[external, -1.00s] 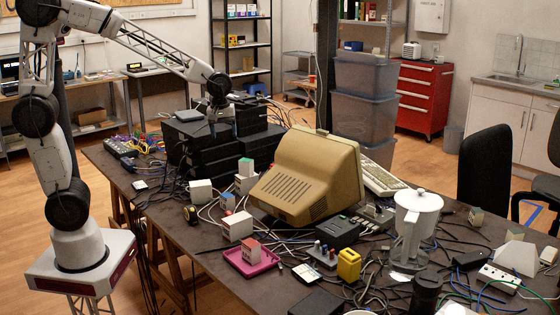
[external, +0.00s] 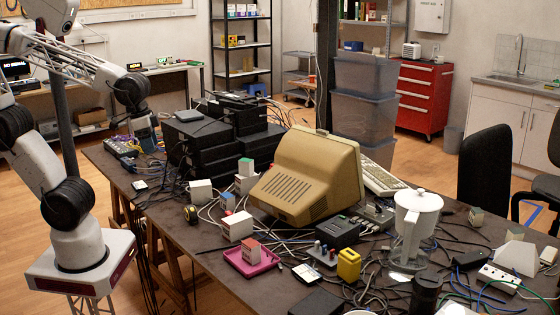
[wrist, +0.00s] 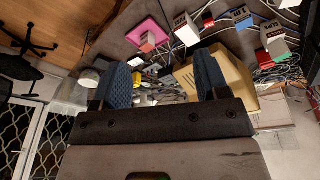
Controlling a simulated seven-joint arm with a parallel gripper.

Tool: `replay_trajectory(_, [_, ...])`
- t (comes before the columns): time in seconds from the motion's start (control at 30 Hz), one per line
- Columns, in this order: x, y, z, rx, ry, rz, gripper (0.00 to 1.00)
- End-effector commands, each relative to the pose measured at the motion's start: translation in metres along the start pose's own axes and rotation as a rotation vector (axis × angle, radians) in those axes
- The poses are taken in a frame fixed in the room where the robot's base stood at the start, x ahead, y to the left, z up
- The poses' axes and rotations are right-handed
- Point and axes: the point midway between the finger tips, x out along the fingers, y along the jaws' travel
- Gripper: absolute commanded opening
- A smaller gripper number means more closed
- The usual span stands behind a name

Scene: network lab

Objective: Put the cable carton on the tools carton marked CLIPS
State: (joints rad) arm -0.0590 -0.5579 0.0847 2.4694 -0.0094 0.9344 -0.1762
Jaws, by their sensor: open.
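Several small cartons stand on the table, with labels too small to read surely. One with a reddish face (external: 251,251) is on a pink tray. My gripper (external: 146,140) is at the table's left end, away from the cartons. Its fingers (wrist: 163,80) are apart and empty.
Black equipment (external: 200,145) is stacked right of my gripper. A beige monitor (external: 305,180) fills the table's middle. The pink tray (external: 240,268), a yellow block (external: 349,264) and a glass jug (external: 412,230) stand nearer. Loose cables cover much of the table.

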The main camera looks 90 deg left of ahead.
Motion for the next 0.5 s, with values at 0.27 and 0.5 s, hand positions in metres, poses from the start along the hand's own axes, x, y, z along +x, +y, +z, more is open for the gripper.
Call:
replay_trajectory(0.27, [-0.001,0.011,0.041,0.232,0.018,0.016,0.68])
replay_trajectory(0.5, [-0.001,0.012,0.046,0.261,0.019,0.018,0.68])
